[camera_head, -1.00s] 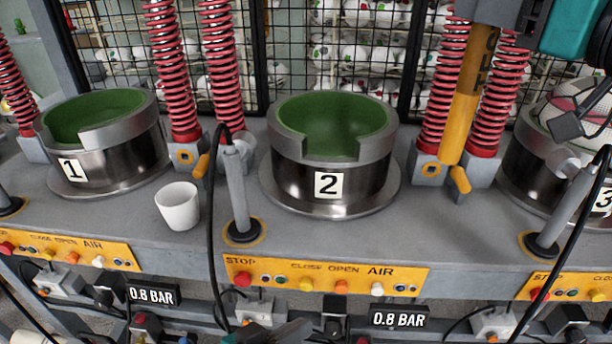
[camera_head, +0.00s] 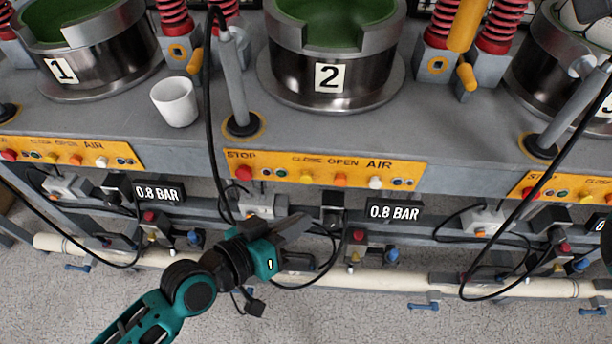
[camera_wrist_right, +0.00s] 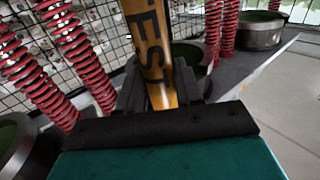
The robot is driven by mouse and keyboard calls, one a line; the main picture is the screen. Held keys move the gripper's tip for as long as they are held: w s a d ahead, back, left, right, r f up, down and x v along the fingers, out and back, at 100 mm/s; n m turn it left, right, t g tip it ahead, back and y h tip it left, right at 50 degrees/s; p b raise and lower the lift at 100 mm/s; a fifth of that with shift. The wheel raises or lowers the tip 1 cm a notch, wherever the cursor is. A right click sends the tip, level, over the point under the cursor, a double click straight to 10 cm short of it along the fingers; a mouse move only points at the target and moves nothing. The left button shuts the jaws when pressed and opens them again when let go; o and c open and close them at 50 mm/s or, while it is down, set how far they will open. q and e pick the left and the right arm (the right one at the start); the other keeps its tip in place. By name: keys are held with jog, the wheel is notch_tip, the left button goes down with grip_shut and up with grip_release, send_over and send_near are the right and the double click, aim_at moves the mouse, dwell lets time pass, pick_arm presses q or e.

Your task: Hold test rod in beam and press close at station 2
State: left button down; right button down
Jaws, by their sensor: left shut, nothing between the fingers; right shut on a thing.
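The test rod (camera_wrist_right: 155,60) is yellow with dark lettering. My right gripper (camera_wrist_right: 162,95) is shut on it in the right wrist view. In the head view the rod (camera_head: 468,22) shows at the top, upright before the red springs right of station 2; my right gripper is out of that picture. Station 2 is a steel cup (camera_head: 330,72) with a green lining and an open notch in front. Its yellow panel (camera_head: 325,167) carries a yellow button (camera_head: 307,177) under the word CLOSE. My left gripper (camera_head: 302,224) is shut and empty, below and in front of this panel.
Station 1's cup (camera_head: 95,50) is at left, station 3's cup (camera_head: 545,75) at right. A white mug (camera_head: 175,102) stands left of a grey post (camera_head: 235,85). Black cables hang before the bench. A pale pipe (camera_head: 380,278) runs low along the front.

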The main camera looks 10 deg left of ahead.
jog(key=s+b, duration=0.6)
jog(key=s, duration=0.6)
jog(key=shift+d+b, duration=0.2)
jog(key=shift+b, duration=0.15)
dwell(0.4)
